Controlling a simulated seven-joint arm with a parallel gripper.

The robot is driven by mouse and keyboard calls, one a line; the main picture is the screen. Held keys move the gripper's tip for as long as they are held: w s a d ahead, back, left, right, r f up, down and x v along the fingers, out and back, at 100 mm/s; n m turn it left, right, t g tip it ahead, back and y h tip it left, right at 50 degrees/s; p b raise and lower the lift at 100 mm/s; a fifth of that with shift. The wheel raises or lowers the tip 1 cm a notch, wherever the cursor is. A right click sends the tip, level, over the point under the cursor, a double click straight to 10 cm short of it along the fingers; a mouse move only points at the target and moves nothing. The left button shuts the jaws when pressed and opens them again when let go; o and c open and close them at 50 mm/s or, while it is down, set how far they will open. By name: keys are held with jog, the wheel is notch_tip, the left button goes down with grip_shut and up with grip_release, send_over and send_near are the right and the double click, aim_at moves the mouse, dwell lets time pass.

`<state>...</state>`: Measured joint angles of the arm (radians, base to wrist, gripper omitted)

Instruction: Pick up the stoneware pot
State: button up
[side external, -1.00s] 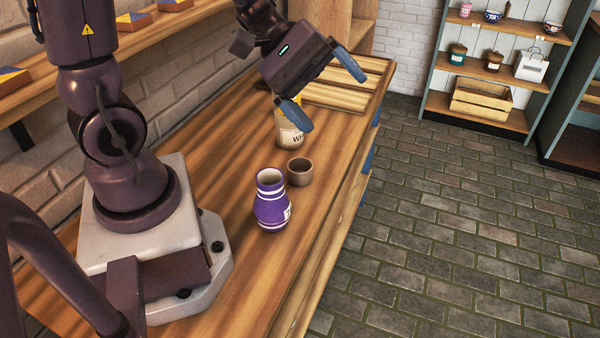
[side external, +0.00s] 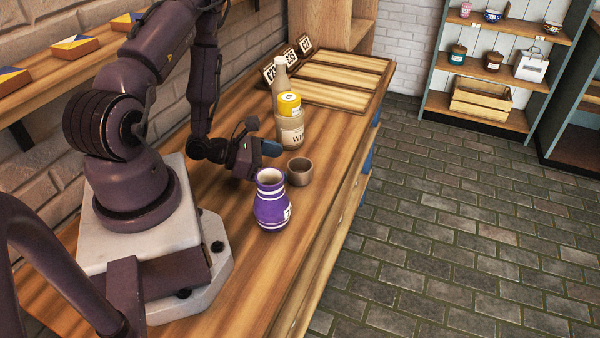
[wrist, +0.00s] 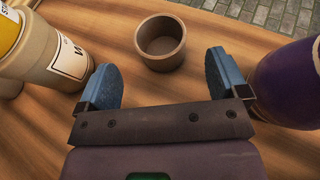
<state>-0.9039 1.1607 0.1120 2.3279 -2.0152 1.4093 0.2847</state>
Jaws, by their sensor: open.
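The stoneware pot is a small brown open cup (side external: 300,172) standing upright on the wooden counter. In the wrist view the pot (wrist: 161,48) sits just beyond my fingertips, centred between the two blue fingers, and its hollow inside looks empty. My gripper (side external: 272,154) is low over the counter, to the left of the pot in the side view. The wrist view shows my gripper (wrist: 165,75) open, with nothing between its fingers. In the side view one finger is partly hidden behind the purple vase.
A purple striped vase (side external: 272,205) stands close to one finger; it fills the right of the wrist view (wrist: 290,85). A labelled beige jar (side external: 291,128) with a yellow-topped container (side external: 289,104) stands on the other side. A bottle (side external: 279,75) and slatted board (side external: 335,75) are farther back.

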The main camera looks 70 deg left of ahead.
aim_at(300, 168)
jog(key=x, duration=0.6)
jog(key=shift+w, duration=0.1)
jog(key=shift+r, duration=0.1)
jog(key=c, duration=1)
